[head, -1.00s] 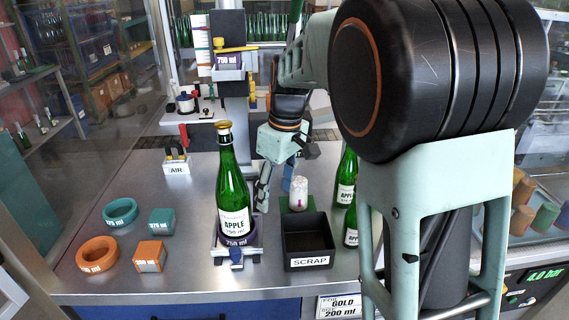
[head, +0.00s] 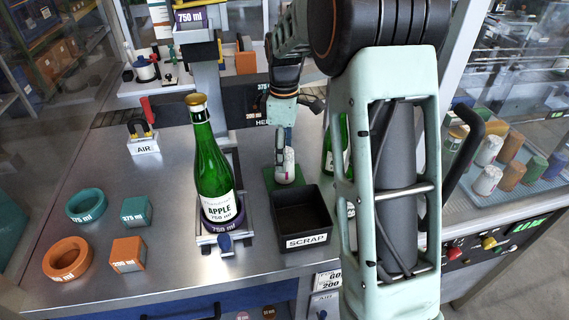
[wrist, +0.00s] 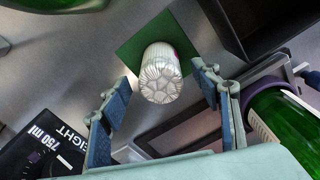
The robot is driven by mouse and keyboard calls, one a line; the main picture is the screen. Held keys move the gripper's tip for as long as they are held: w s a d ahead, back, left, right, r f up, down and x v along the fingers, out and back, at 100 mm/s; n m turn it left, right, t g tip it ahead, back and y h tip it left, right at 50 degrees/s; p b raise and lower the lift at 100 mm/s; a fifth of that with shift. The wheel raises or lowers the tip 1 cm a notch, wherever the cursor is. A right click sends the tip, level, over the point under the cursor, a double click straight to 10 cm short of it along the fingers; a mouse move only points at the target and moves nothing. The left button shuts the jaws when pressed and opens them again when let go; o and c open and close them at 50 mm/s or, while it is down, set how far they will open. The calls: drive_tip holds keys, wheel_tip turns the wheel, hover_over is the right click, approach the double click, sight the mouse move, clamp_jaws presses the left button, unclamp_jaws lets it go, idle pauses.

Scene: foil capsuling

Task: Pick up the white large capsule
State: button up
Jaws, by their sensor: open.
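A white pleated capsule (head: 285,168) stands upright on a small green mat (head: 270,179) behind the scrap box. In the wrist view the capsule (wrist: 160,75) shows its crinkled top, with a trace of red at its far side. My gripper (head: 283,150) is open, pointing down over the mat. In the wrist view its two blue-grey fingers lie left and right of the capsule, with a gap on each side. In the head view a finger overlaps the capsule's upper left; how far down the fingertips reach is hard to tell.
A black scrap box (head: 304,217) stands in front of the mat. A green apple bottle (head: 211,165) stands left in a purple ring holder. Another green bottle (head: 328,150) is close on the right. Rings and blocks lie at the left. More capsules (head: 487,180) stand far right.

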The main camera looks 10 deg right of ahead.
sight(286, 180)
wheel_tip(286, 180, down, 5)
drive_tip(key=shift+s+f+p, duration=0.1)
drive_tip(key=shift+p, duration=0.3)
drive_tip(key=shift+d, duration=0.1)
drive_tip(key=shift+c, duration=0.7)
drive_tip(key=c, duration=0.6)
drive_tip(key=shift+c, duration=0.2)
